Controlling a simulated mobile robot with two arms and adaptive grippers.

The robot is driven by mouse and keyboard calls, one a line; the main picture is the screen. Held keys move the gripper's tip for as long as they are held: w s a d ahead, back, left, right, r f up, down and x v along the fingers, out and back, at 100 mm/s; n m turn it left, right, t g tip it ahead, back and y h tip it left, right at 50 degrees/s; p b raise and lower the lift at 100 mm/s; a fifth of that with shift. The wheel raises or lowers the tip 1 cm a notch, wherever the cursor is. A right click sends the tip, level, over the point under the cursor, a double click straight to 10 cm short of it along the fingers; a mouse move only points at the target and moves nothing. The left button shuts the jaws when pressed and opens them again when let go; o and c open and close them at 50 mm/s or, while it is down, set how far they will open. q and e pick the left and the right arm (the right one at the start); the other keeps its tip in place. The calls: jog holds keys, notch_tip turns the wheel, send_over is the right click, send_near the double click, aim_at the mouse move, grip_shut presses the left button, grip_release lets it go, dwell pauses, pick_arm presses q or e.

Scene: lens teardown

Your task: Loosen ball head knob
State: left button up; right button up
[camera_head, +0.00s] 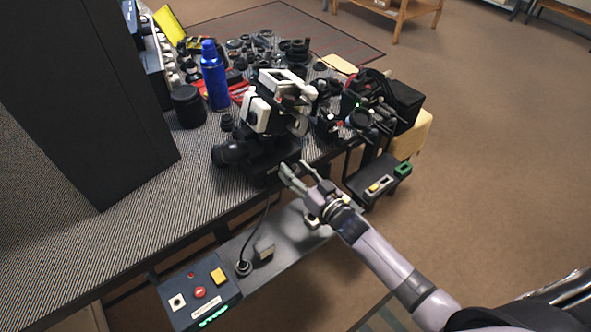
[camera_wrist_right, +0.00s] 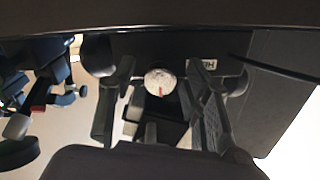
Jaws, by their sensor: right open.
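A round, pale, speckled knob (camera_wrist_right: 160,82) with a red mark shows in the right wrist view, in front of a dark body. I take it to be the ball head knob; I cannot make it out surely in the head view. My right gripper (camera_head: 296,174) reaches the table's front edge, just below the black and white camera rig (camera_head: 262,112). Its fingers are open, one on each side of the knob in the wrist view, with gaps to both. Contact is not visible. My left gripper is out of view.
A blue bottle (camera_head: 214,78) and a black cylinder (camera_head: 188,106) stand left of the rig. More black gear (camera_head: 362,108) crowds the right. A control box (camera_head: 200,292) with buttons sits on a lower shelf. The striped tabletop (camera_head: 120,245) is bare at front left.

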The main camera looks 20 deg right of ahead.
jog(key=shift+w+a, duration=0.1)
jog(key=shift+w, duration=0.1)
grip_shut()
dwell(0.6)
